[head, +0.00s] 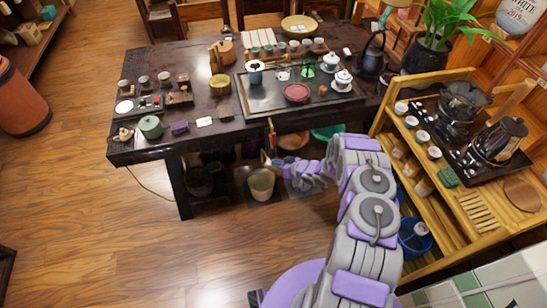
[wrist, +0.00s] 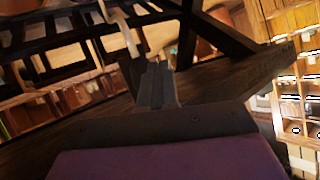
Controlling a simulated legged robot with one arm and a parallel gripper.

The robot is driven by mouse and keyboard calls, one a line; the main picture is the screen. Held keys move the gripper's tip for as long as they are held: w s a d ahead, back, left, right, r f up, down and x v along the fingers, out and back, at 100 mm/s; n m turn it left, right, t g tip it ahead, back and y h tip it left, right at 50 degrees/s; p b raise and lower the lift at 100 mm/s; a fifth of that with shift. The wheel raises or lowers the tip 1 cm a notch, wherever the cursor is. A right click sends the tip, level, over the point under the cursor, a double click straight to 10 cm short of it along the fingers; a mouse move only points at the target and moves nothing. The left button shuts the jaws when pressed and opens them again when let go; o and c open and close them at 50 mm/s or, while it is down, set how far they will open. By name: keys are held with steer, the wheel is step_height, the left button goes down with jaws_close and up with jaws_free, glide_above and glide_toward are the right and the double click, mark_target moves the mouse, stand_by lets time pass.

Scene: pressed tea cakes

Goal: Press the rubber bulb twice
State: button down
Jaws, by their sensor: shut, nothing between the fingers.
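I cannot pick out a rubber bulb with certainty in either view. My gripper (head: 267,158) is at the front of the dark tea table (head: 226,130), low beside its front edge and above a cream bucket. In the wrist view my gripper (wrist: 157,82) shows its two fingers together, with nothing between them. Small items crowd the tabletop, including a green lidded pot (head: 150,127) at the front left and a dark tea tray (head: 258,101) with a red-brown dish (head: 296,93).
The cream bucket (head: 261,185) stands on the floor under the table. A wooden shelf cart (head: 457,224) with cups and kettles stands close on the right. A potted plant (head: 428,56) is at the back right. The wooden floor (head: 90,220) at left is clear.

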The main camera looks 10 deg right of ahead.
steer(key=s+p, duration=0.1)
steer(key=s, duration=0.4)
stand_by(0.3)
steer(key=shift+a, duration=0.1)
stand_by(2.4)
